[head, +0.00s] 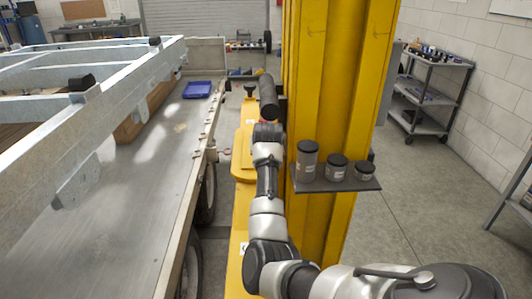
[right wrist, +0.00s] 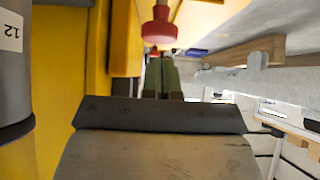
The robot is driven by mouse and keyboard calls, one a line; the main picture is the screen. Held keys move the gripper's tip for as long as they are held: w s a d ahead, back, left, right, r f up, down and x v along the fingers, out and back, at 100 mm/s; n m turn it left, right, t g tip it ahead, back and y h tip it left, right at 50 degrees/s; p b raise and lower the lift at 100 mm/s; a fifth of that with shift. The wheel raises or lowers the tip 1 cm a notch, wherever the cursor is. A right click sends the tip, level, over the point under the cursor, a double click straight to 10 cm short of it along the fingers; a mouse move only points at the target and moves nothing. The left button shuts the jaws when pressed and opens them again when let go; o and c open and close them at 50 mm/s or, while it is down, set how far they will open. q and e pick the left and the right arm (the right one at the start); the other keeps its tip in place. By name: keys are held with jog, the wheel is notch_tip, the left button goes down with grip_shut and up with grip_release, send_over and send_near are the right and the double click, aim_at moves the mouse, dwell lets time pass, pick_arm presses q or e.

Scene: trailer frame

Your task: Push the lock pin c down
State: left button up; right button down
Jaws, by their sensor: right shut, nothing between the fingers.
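In the right wrist view a red, mushroom-shaped knob (right wrist: 158,30) on a thin red stem sits at the top centre, beside the yellow structure. I take it for a lock pin, but cannot read which letter it has. My right gripper (right wrist: 161,62) is shut and empty, its greenish fingers close together in line with the knob. A small gap seems to separate them, though contact cannot be judged. In the head view my right arm reaches forward along the yellow post, and its fingers are hidden. My left gripper is in neither view.
The yellow post (head: 320,100) stands right of my arm, with a small shelf (head: 330,184) holding several grey containers. The trailer bed (head: 135,215) lies left, bearing a blue case (head: 197,90). A wheeled rack (head: 430,90) stands at the right. Floor between post and rack is clear.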

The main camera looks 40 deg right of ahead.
notch_tip(320, 180, down, 2)
jog(key=shift+s, duration=0.1)
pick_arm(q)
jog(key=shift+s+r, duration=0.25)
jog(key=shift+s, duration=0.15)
pick_arm(e)
jog(key=shift+f, duration=0.15)
notch_tip(320, 180, down, 4)
jog(key=shift+a+r, duration=0.1)
jog(key=shift+r, duration=0.1)
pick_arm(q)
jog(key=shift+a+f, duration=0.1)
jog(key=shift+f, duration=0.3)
pick_arm(e)
jog(key=shift+r, duration=0.1)
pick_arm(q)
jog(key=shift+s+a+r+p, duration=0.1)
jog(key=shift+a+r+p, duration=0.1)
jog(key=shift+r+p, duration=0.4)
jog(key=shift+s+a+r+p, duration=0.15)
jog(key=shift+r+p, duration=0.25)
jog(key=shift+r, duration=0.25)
pick_arm(e)
jog(key=w+d+r+v, duration=0.1)
jog(key=r+v, duration=0.1)
jog(key=v, duration=1.1)
jog(key=shift+w, duration=0.3)
